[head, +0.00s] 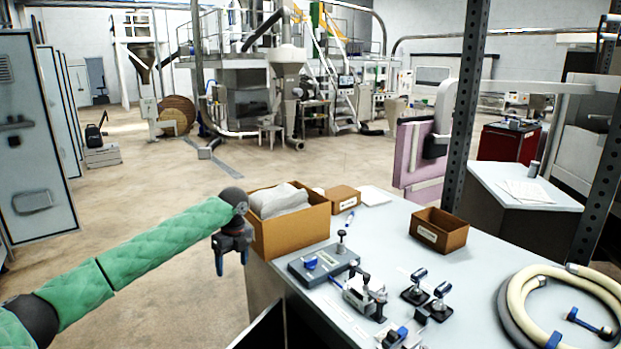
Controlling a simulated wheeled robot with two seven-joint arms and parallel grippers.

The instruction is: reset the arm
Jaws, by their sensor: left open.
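My left arm, in a green quilted sleeve, comes in from the left of the head view. My left gripper (232,262) hangs pointing down at the left edge of the workbench (400,225), beside the large cardboard box. It is open, with its two dark fingers apart and nothing between them. My right gripper is not in view.
The large cardboard box (292,233) holds white bags. A small closed box (343,198), an open brown bin (439,232), a fixture block (324,264), several clamps (364,293) and a coiled hose (521,285) lie on the bench. Dark perforated posts (463,120) stand behind. Floor at left is clear.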

